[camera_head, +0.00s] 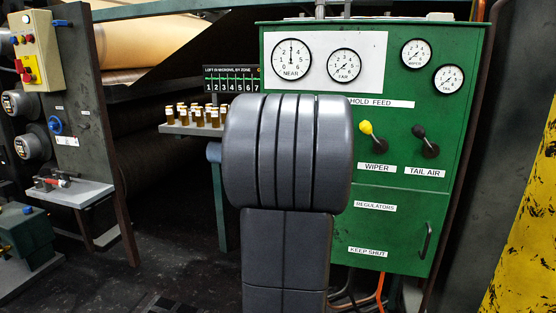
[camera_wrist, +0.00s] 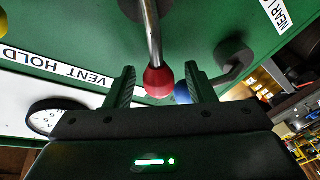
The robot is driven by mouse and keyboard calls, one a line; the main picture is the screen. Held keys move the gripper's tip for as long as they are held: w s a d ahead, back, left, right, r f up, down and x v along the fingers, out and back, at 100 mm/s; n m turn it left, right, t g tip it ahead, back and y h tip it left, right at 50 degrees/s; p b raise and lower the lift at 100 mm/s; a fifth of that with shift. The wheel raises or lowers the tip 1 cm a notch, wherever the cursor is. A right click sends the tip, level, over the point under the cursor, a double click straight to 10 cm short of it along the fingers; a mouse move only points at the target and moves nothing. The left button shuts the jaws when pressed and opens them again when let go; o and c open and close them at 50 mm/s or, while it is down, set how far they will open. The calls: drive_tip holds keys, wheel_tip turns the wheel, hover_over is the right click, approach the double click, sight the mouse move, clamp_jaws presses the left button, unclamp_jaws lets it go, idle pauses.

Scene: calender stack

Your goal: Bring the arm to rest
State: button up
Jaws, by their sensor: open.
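My gripper (camera_wrist: 160,82) is open in the wrist view, its two dark ribbed fingers apart. A red ball knob (camera_wrist: 158,82) on a metal lever rod (camera_wrist: 152,35) shows between the fingers, with a visible gap on each side. How deep the knob sits between them I cannot tell. In the head view my arm covers the middle of the green control cabinet (camera_head: 405,205), and my gripper is hidden behind it.
The cabinet carries gauges, a yellow-knobbed WIPER lever (camera_head: 367,129) and a black TAIL AIR lever (camera_head: 420,133). In the wrist view a dark lever (camera_wrist: 233,62) and a blue thing (camera_wrist: 183,92) are near the right finger. Small bottles (camera_head: 197,115) stand on a shelf left of my arm.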

drive_tip(key=shift+w+d+r, duration=0.1)
drive_tip(key=shift+w, duration=0.35)
drive_tip(key=shift+s+d+r+m+t, duration=0.15)
drive_tip(key=shift+d+r+m, duration=0.1)
drive_tip(key=shift+m, duration=0.35)
drive_tip(key=shift+s+d+r+m+t, duration=0.1)
drive_tip(key=shift+d+m+t, duration=0.1)
drive_tip(key=shift+m, duration=0.4)
